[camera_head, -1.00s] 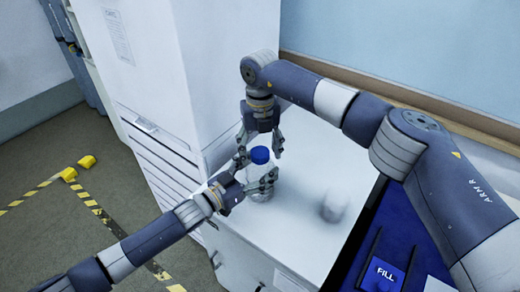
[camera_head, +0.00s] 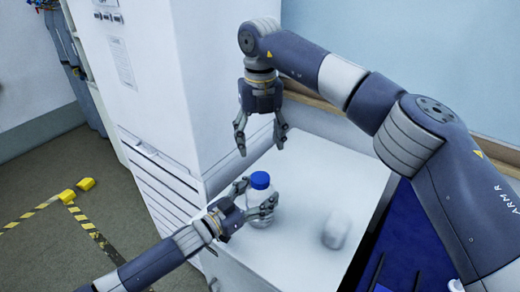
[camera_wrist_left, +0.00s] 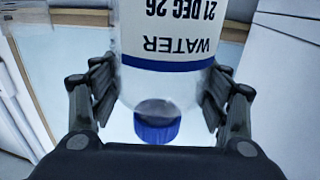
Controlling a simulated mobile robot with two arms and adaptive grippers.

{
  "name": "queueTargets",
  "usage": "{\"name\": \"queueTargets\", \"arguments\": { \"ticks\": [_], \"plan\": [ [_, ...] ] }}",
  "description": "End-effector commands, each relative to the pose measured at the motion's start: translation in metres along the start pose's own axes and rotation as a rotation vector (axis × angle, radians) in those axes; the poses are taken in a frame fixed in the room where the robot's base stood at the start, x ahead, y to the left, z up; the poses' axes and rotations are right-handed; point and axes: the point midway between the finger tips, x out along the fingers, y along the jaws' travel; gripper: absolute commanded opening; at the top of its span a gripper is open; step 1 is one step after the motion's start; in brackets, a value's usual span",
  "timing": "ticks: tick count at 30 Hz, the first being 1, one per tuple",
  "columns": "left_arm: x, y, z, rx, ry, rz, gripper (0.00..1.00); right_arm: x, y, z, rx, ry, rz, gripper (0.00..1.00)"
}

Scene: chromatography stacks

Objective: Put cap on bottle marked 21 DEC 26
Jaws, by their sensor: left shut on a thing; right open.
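A clear bottle (camera_head: 260,217) stands upright on the white top (camera_head: 298,180) with a blue cap (camera_head: 260,180) on its mouth. In the left wrist view, the bottle's label (camera_wrist_left: 170,30) appears upside down and reads WATER and 21 DEC 26, and the cap (camera_wrist_left: 157,131) sits at the neck end. How tightly the cap sits cannot be told. My left gripper (camera_head: 256,201) is shut on the bottle, with a finger on each side of the body. My right gripper (camera_head: 260,147) is open and empty, pointing down above the cap and apart from it.
A small pale, blurred object (camera_head: 336,230) stands on the white top to the right of the bottle. A tall white cabinet (camera_head: 150,70) rises behind on the left. A dark blue surface (camera_head: 395,235) lies at the right. The wall is behind my right arm.

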Motion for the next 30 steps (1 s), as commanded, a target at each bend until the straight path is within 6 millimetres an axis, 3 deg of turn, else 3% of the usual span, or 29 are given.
{"name": "queueTargets", "arguments": {
  "ticks": [8, 9, 11, 24, 30],
  "plan": [
    [0.0, 0.0, 0.001, 0.0, -0.001, 0.0, 0.03, -0.001, 0.0, 0.0, -0.001, 0.0, 0.001, 0.64],
    [0.0, 0.0, 0.001, 0.0, -0.001, 0.0, 0.78, -0.001, 0.0, 0.0, -0.001, 0.0, 0.001, 0.64],
    [0.0, 0.0, 0.001, 0.0, -0.001, 0.0, 0.92, -0.001, 0.0, 0.0, -0.001, 0.0, 0.001, 0.64],
    [-0.002, 0.0, 0.0, 0.0, -0.001, 0.0, 0.93, -0.001, 0.0, 0.0, -0.001, 0.0, 0.001, 0.64],
    [-0.027, -0.001, 0.002, 0.0, -0.003, -0.001, 0.93, -0.001, 0.0, 0.0, -0.001, 0.0, 0.001, 0.64]
  ]
}}
